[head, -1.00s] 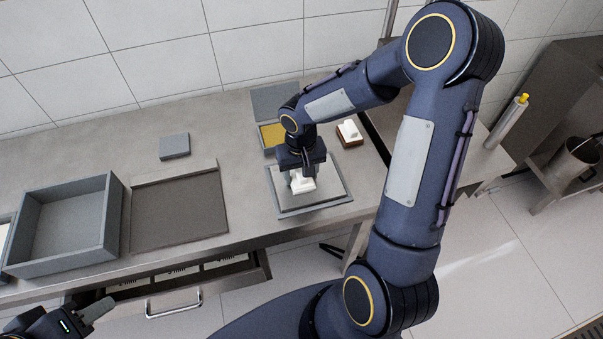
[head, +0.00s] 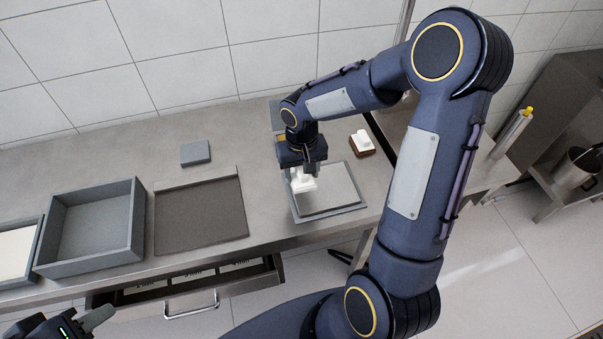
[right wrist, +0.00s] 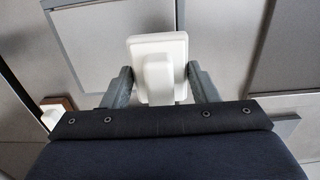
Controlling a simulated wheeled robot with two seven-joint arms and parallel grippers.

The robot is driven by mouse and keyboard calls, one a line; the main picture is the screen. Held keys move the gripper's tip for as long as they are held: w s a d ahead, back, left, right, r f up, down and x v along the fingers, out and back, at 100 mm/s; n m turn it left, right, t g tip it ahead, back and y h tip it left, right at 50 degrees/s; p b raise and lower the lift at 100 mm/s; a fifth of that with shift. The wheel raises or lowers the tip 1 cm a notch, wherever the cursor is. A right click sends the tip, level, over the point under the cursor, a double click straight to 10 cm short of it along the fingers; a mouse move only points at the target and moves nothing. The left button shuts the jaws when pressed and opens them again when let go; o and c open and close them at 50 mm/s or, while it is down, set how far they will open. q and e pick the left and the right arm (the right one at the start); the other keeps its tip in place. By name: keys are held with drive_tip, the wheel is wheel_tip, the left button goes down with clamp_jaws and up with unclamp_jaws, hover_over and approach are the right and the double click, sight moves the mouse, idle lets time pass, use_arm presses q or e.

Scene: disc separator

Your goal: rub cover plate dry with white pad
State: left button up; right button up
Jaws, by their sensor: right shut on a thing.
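The cover plate (head: 338,186) is a flat grey plate lying in a shallow darker-rimmed tray at the right of the bench; its grey surface also shows in the right wrist view (right wrist: 112,40). My right gripper (head: 303,170) is shut on the handle of the white pad (head: 304,184). The pad is over the plate's left part and appears to be on or just above it; contact is hard to tell. In the right wrist view the pad (right wrist: 158,48) sits between both fingers. My left gripper (head: 98,318) is at the bottom left, low in front of the bench, its jaw state unclear.
A second white-topped block with a brown base (head: 362,142) stands right behind the plate. To the left are a dark flat tray (head: 200,215), a deep grey bin (head: 137,225) and a small grey block (head: 195,152). An open drawer (head: 190,290) juts out below the bench.

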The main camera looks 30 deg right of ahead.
drive_tip(key=shift+r+p, duration=0.75)
drive_tip(key=shift+r, duration=0.55)
